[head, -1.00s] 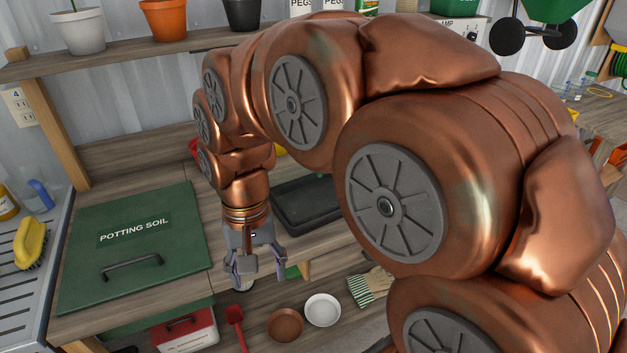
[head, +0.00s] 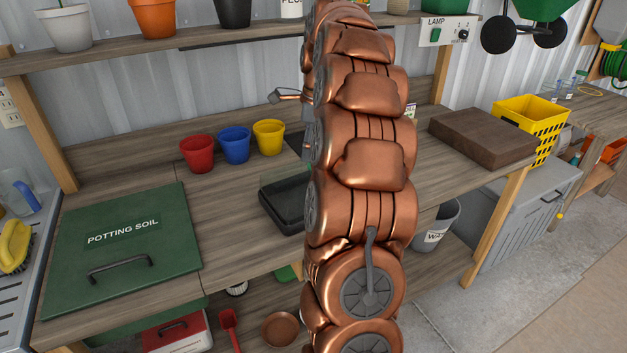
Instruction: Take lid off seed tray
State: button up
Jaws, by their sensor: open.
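The black seed tray (head: 280,215) sits on the bench in the head view, just left of my arm, which hides its right part. A smoky see-through lid seems to cover its top, but its edges are hard to make out. My gripper (head: 283,97) shows only in part, past the left side of my arm, above and behind the tray. It is open, apart from the tray, and seems empty; the rest is hidden by my arm.
Red (head: 197,153), blue (head: 234,145) and yellow (head: 268,137) pots stand behind the tray. The green potting soil lid (head: 125,245) lies left. A brown block (head: 482,137) and yellow crate (head: 532,125) are right. A shelf (head: 120,58) with pots runs above. Bench between soil lid and tray is clear.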

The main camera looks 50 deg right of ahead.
jog(key=shift+d+f+m, duration=0.5)
jog(key=shift+d+f, duration=0.2)
jog(key=shift+d, duration=0.2)
jog(key=shift+d+f+m, duration=0.5)
jog(key=shift+d+f, duration=0.2)
jog(key=shift+d, duration=0.15)
jog(key=shift+w+f+p, duration=0.25)
jog(key=shift+f+p, duration=0.15)
jog(key=shift+f, duration=0.5)
jog(key=shift+w+f+p, duration=0.3)
jog(key=shift+f+p, duration=0.05)
jog(key=shift+f, duration=0.55)
jog(key=shift+w+f+p, duration=0.25)
jog(key=shift+f+p, duration=0.15)
jog(key=shift+f, duration=0.5)
grip_shut()
